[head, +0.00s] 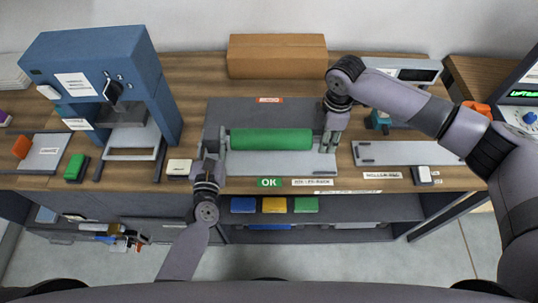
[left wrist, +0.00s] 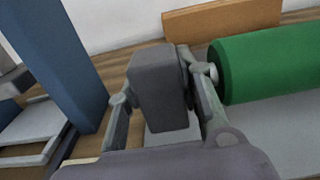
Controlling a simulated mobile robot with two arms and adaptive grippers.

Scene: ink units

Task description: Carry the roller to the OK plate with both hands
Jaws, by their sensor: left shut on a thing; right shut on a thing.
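The green roller (head: 272,139) lies level from left to right over the middle of the bench; its left part also shows in the left wrist view (left wrist: 262,64). My left gripper (head: 211,150) is at the roller's left end. In the left wrist view its fingers (left wrist: 165,105) are shut around a dark grey block beside the roller's shaft end. My right gripper (head: 330,140) is shut at the roller's right end; its grip is partly hidden. The grey plate (head: 255,167) with a green OK label (head: 270,183) at its front lies beneath the roller. I cannot tell whether they touch.
A dark grey plate (head: 240,108) with a red label lies behind. A cardboard box (head: 277,56) stands at the back. A blue press (head: 105,75) stands left, its frame close to my left gripper in the wrist view. A light plate (head: 400,153) lies right.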

